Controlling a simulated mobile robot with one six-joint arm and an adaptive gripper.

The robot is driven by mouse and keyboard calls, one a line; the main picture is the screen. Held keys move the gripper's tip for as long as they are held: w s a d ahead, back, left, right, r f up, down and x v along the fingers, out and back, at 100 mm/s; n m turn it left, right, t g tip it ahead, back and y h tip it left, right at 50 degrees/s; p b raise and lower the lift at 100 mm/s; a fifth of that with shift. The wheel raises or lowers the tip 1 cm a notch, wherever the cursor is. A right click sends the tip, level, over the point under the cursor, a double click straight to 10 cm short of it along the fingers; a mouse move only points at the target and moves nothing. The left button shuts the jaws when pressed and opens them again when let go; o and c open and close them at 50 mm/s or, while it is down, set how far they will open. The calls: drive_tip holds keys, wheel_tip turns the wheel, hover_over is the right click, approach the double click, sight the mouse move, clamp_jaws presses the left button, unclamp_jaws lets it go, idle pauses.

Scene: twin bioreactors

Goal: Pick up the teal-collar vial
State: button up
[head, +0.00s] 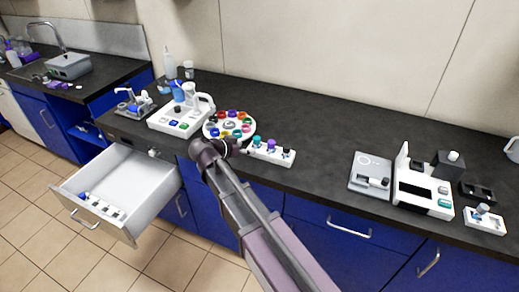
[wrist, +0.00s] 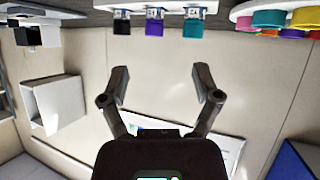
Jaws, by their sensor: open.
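The teal-collar vial (head: 256,142) stands in a small white rack (head: 279,161) on the dark counter, at the rack's left end. A purple one (head: 271,145) and a black one (head: 288,151) stand beside it. In the wrist view the teal vial (wrist: 193,24) shows at the top, right of the purple one (wrist: 155,24) and the black one (wrist: 122,24). My gripper (wrist: 160,84) is open and empty, with its fingers apart from the rack. In the head view my wrist is just left of the rack, and the fingertips are hard to make out.
A round white carousel (head: 229,127) with several coloured caps stands close behind my wrist. A white device (head: 181,117) is left of it. An open drawer (head: 128,190) juts out at left, holding a vial rack. Counter right of the rack is clear up to a balance-like device (head: 370,175).

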drive_tip(key=shift+m+t, duration=0.3)
drive_tip(key=shift+t, duration=0.6)
drive_tip(key=a, duration=0.2)
drive_tip(key=a+r, duration=0.1)
drive_tip(key=a, duration=0.1)
drive_tip(key=shift+w+a+r, duration=0.15)
drive_tip(key=shift+a, duration=0.15)
drive_tip(key=b, duration=0.4)
approach(256, 138)
drive_tip(key=shift+x, duration=2.45)
drive_tip(key=shift+d, duration=0.15)
drive_tip(key=shift+b+x, duration=0.8)
drive_tip(key=shift+x, duration=1.75)
drive_tip(key=shift+c, duration=0.2)
clamp_jaws()
